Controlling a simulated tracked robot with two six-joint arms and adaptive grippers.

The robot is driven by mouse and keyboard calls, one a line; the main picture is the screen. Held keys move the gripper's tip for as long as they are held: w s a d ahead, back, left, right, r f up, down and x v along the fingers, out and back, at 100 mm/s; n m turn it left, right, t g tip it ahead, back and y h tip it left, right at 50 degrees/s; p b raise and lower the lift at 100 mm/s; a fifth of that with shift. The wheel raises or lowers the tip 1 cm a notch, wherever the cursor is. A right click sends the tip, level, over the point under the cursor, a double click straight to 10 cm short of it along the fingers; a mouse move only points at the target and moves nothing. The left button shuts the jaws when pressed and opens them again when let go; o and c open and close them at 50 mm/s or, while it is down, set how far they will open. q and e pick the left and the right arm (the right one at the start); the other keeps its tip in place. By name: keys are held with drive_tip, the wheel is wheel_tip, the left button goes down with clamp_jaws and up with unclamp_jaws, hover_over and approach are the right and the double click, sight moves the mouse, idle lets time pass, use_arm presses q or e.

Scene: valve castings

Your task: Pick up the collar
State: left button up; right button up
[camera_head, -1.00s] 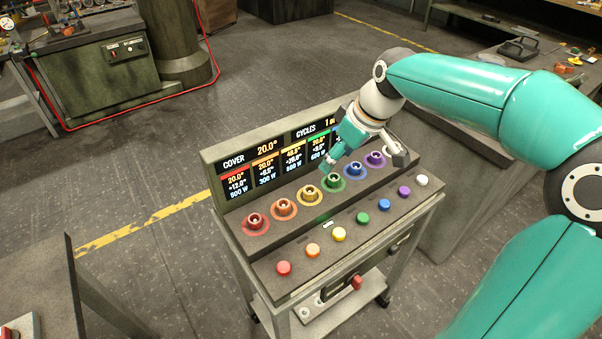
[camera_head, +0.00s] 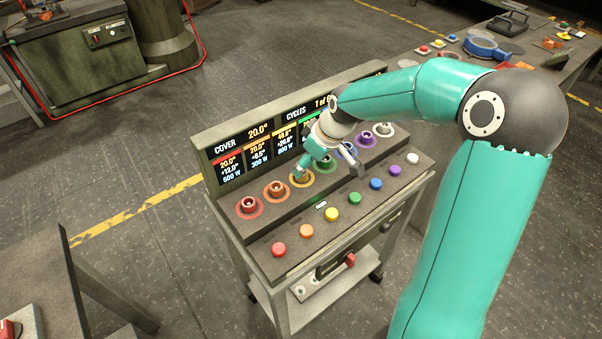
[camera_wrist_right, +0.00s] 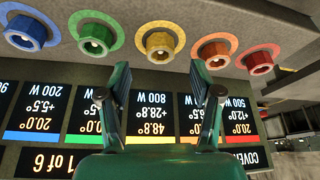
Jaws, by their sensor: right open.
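No part is plainly marked as the collar. A blue ring-shaped part (camera_head: 487,45) lies on the bench at the back right in the head view; I cannot tell if it is the collar. My right gripper (camera_head: 303,172) is over the console, close to the yellow socket-like knob (camera_head: 302,177), which it partly hides. In the right wrist view my right gripper (camera_wrist_right: 160,70) is open with nothing between its two fingers. The yellow knob (camera_wrist_right: 160,42) shows beyond the gap, with the orange knob (camera_wrist_right: 213,51) to its right. My left gripper is out of view.
The console (camera_head: 290,220) has a row of coloured knobs, a row of push buttons and an upright display (camera_head: 255,150). The bench (camera_head: 540,62) at the back right holds several small parts. Another table (camera_head: 45,270) stands front left. Open floor lies between.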

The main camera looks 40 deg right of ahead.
drive_tip(key=p+x, duration=0.1)
drive_tip(key=x, duration=0.3)
drive_tip(key=shift+f, duration=0.15)
drive_tip(key=shift+c, duration=0.3)
clamp_jaws()
